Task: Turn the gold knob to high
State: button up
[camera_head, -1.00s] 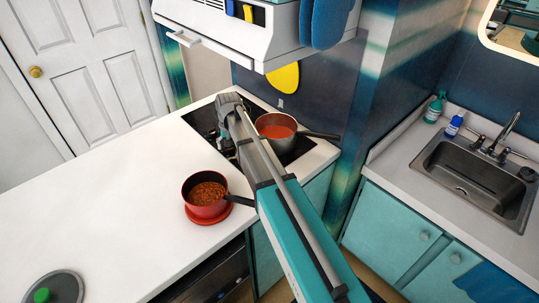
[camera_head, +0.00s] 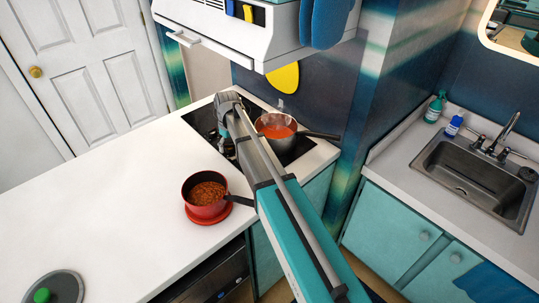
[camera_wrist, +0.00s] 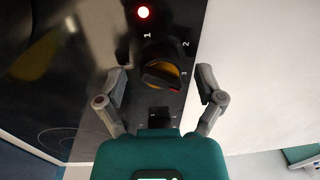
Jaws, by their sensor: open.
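The gold knob (camera_wrist: 160,74) shows in the wrist view on a black panel. It has a dark grip bar across a gold disc, with the numbers 1, 2 and 3 printed around it. A red mark on it lies just below the 3. My gripper (camera_wrist: 163,84) is open, with one finger on each side of the knob, apart from it as far as I can see. A red light (camera_wrist: 143,12) glows above the knob. In the head view my arm hides the knob.
A steel pot of red soup (camera_head: 276,126) stands on the black cooktop (camera_head: 205,122), just right of my arm. A red pot (camera_head: 206,193) of brown food sits on a red mat on the white counter. The range hood (camera_head: 230,30) hangs above. The left counter is mostly clear.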

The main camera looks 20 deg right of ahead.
jog(key=n, duration=0.7)
jog(key=shift+n, duration=0.4)
jog(key=n, duration=0.6)
jog(key=shift+a+n+h, duration=0.1)
jog(key=shift+n+h, duration=0.3)
notch_tip(320, 180, up, 14)
jog(key=w+p, duration=0.1)
jog(key=p, duration=1.3)
jog(key=s+d+m, duration=0.4)
jog(key=s+m, duration=0.6)
jog(key=s, duration=0.2)
jog(key=s+d+m, duration=0.4)
jog(key=s+m, duration=0.6)
jog(key=s, duration=0.2)
jog(key=shift+s+d+r+p, duration=0.35)
jog(key=shift+d+r+p, duration=0.05)
